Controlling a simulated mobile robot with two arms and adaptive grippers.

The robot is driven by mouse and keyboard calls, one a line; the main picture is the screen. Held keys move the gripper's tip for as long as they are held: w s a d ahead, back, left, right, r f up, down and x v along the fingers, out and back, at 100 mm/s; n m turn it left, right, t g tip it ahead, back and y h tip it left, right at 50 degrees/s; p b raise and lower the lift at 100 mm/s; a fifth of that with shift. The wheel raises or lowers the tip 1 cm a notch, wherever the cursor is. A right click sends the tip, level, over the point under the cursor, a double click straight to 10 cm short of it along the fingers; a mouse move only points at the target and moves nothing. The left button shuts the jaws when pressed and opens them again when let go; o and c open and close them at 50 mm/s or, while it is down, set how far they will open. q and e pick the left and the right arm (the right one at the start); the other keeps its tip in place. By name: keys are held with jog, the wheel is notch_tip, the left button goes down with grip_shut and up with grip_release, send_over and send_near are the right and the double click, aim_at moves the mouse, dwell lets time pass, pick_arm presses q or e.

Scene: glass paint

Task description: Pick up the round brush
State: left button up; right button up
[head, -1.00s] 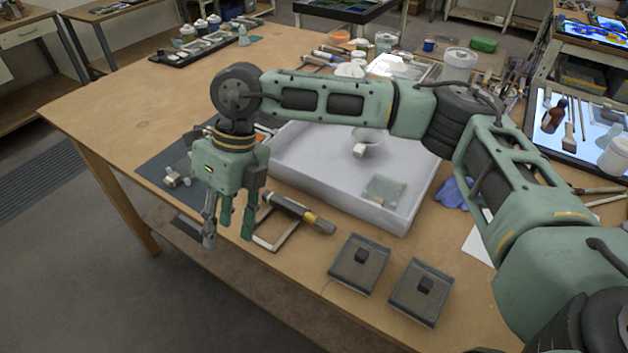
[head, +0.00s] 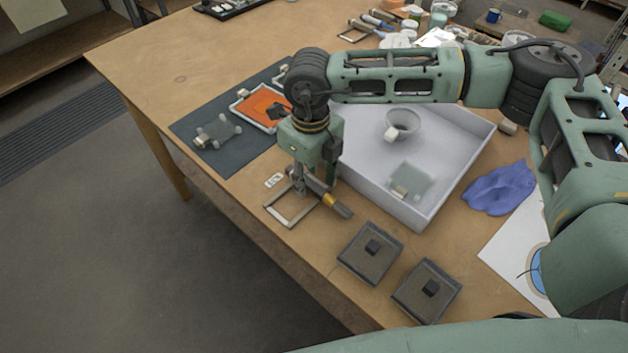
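A thick dark tool with a yellow band (head: 338,205), which looks like the round brush, lies near the table's front edge, beside a small pale wooden frame (head: 279,214). My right gripper (head: 315,186) points straight down over the tool's dark handle. Its fingers are apart, one on each side of the handle; the near finger and palm hide part of it. I cannot tell whether the fingers touch it. My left gripper is not in view.
A white tray (head: 437,207) holding a bowl (head: 403,123) stands just behind. Two dark square blocks (head: 370,253) (head: 427,291) sit to the right. A grey mat (head: 232,161) with an orange framed piece (head: 262,106) is left. A blue cloth (head: 500,188) lies right of the tray.

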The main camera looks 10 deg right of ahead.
aim_at(313, 185)
jog(key=shift+a+f, duration=0.1)
jog(key=shift+f, duration=0.1)
grip_shut()
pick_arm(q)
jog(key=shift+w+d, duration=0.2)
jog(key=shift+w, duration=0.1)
pick_arm(e)
jog(key=shift+r, duration=0.1)
jog(key=shift+r+b, duration=0.6)
jog(key=shift+r, duration=0.05)
jog(key=r, duration=0.1)
jog(key=r+b, duration=0.1)
jog(key=shift+s+d+r+b, duration=0.2)
jog(key=shift+s+r+b, duration=0.1)
jog(key=shift+r, duration=0.05)
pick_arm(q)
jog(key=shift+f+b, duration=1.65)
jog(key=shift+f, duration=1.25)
pick_arm(e)
jog(key=s+d+r, duration=0.5)
jog(key=s+r, duration=0.2)
jog(key=s, duration=0.2)
jog(key=shift+s, duration=0.4)
